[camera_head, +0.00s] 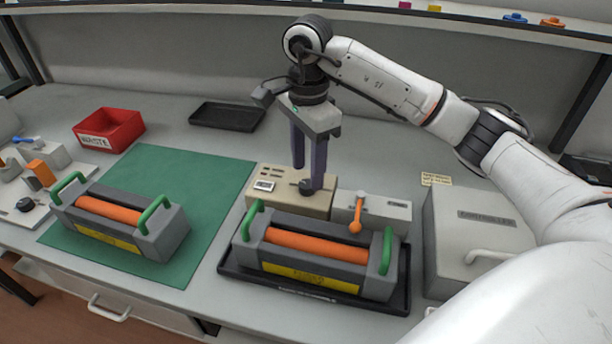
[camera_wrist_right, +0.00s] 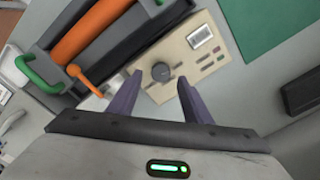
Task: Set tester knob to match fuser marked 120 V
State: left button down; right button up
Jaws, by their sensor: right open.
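The beige tester (camera_head: 262,199) stands behind the right fuser, with a small display, several marks and a dark round knob (camera_head: 306,187). The knob also shows in the wrist view (camera_wrist_right: 161,71); its setting is too small to read. My right gripper (camera_head: 309,176) points down over the tester. Its purple fingers are open, one on each side of the knob in the wrist view (camera_wrist_right: 160,80); contact cannot be told. One grey fuser (camera_head: 160,240) with an orange roller lies on the green mat. Another fuser (camera_head: 375,282) sits in a black tray. Their yellow labels are not legible. My left gripper is not in view.
A grey unit with an orange lever (camera_head: 357,215) adjoins the tester on the right. A red WASTE bin (camera_head: 120,125) and an empty black tray (camera_head: 228,116) stand behind. The rear of the green mat (camera_head: 200,180) is clear.

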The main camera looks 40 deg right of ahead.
aim_at(307, 184)
jog(key=shift+f, duration=1.65)
jog(key=c, duration=1.1)
jog(key=shift+o, duration=0.2)
jog(key=m, duration=0.6)
jog(key=shift+r+m, duration=0.1)
jog(key=shift+m, duration=0.2)
jog(key=m+p, duration=0.1)
jog(key=m, duration=0.5)
jog(key=shift+m, duration=0.4)
jog(key=shift+w+m, duration=0.1)
jog(key=shift+m, duration=0.2)
jog(key=o, duration=1.1)
jog(key=shift+c, duration=0.2)
